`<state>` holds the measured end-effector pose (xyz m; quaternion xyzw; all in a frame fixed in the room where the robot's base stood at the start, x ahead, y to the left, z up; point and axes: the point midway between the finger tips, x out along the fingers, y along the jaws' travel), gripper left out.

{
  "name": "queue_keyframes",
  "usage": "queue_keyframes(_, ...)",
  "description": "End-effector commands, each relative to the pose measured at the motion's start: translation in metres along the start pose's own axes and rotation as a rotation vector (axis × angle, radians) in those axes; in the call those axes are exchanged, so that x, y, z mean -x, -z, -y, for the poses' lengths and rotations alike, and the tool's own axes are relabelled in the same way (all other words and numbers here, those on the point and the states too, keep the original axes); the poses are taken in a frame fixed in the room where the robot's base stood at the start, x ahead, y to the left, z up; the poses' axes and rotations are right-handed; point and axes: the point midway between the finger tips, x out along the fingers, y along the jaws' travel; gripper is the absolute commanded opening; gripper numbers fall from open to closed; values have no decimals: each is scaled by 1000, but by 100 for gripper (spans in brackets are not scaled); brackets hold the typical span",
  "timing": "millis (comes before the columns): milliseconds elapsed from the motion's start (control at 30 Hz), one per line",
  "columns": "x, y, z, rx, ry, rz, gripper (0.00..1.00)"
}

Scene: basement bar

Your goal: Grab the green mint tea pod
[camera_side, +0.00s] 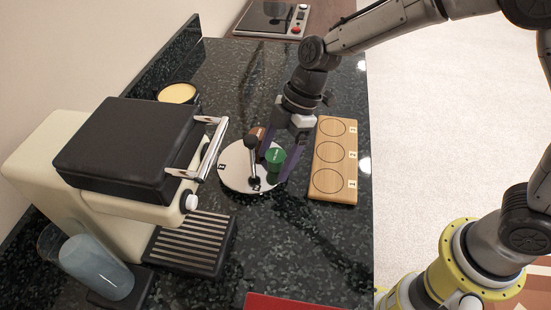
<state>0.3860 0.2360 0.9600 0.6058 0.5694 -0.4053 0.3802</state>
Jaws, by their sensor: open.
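The green pod (275,158) stands on the right part of a round white carousel (235,180) on the dark counter. My gripper (281,160) reaches down over the carousel, with its purple fingers around the green pod. The fingers are open; I cannot tell whether either one touches the pod. A brown pod (257,133) is behind it on the carousel, partly hidden by the carousel's black-knobbed handle (252,143).
A wooden board (323,195) with three numbered circles lies right of the carousel. A cream and black coffee machine (130,150) with a drip tray (190,243) stands at left. A bowl (178,93) sits behind. A red item (290,302) lies at the front edge.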

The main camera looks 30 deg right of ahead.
Motion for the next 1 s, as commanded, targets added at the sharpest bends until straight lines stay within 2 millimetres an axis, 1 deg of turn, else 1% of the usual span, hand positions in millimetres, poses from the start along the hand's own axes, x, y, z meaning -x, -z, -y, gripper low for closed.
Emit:
queue_keyframes(167,0,0,0,0,0,0,84)
queue_keyframes(300,0,0,0,0,-1,0,59)
queue_keyframes(567,0,0,0,0,-1,0,12)
queue_keyframes(600,0,0,0,0,-1,0,5)
queue_keyframes(633,0,0,0,0,-1,0,0)
queue_keyframes(867,1,0,0,1,-1,0,0)
queue_keyframes(1000,5,2,-1,1,-3,-1,0)
